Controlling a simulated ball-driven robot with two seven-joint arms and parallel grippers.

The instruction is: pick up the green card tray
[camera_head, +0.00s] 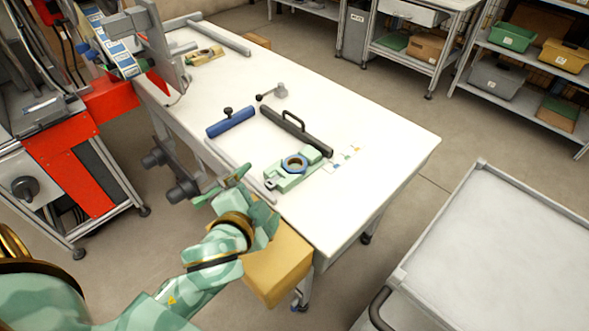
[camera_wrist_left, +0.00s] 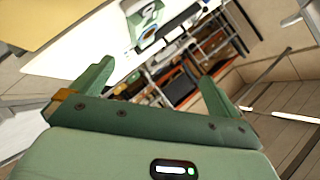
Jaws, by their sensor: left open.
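The green card tray (camera_head: 285,183) is a pale green, flat holder with a blue ring on it, lying on the white table (camera_head: 385,150) near its front edge. My left gripper (camera_head: 222,186) is open and empty, off the table's front edge, to the left of the tray and apart from it. In the left wrist view, the gripper's two fingers (camera_wrist_left: 157,70) are spread wide with nothing between them. A pale green piece with a dark ring, which looks like the tray (camera_wrist_left: 148,14), shows at the top of that view. My right gripper is not in view.
A black-handled bar (camera_head: 296,131) lies just behind the tray, and a blue bar (camera_head: 231,121) lies farther left. A yellow-tan box (camera_head: 277,265) stands below the table's front edge, close to my left arm. The table's right part is mostly clear.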

